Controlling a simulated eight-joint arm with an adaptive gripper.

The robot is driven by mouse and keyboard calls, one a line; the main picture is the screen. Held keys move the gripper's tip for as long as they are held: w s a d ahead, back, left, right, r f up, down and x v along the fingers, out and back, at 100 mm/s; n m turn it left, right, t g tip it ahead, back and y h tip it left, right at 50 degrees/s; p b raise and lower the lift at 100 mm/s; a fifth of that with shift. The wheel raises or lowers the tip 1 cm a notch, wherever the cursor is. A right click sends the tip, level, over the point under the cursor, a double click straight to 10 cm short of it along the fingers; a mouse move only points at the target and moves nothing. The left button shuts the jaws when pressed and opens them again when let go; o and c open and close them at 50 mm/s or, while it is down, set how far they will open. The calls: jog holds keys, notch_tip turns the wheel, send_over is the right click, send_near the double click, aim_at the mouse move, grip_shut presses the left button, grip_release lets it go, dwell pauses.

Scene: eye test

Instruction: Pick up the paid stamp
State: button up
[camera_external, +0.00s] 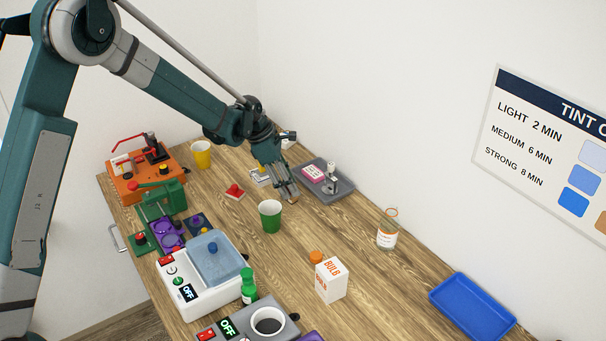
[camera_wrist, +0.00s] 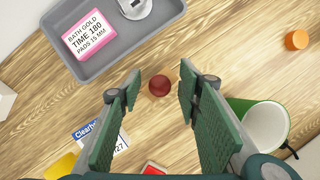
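No lettering reading PAID shows, so I cannot confirm which thing is the paid stamp. A round dark red-brown knob (camera_wrist: 159,85), perhaps a stamp handle seen from above, lies between my fingertips in the wrist view. Wood shows on both sides of it, and any base under it is hidden. My gripper (camera_wrist: 160,82) is open, with its green fingers apart and pointing down. In the external view my gripper (camera_external: 287,192) is low over the table, beside the grey tray. A small red object (camera_external: 235,190) lies left of it; its red top also shows at the wrist view's bottom edge (camera_wrist: 153,168).
The grey tray (camera_wrist: 125,53) holds a pink card (camera_wrist: 89,35) and a metal piece (camera_wrist: 134,5). A green cup (camera_external: 270,215) stands close by. A white box (camera_external: 331,280), glass bottle (camera_external: 387,236) and blue tray (camera_external: 472,305) stand to the right. Machines crowd the left side.

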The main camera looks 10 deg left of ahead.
dwell(0.4)
jog(key=c, duration=0.9)
jog(key=shift+r, duration=0.1)
jog(key=shift+r, duration=4.95)
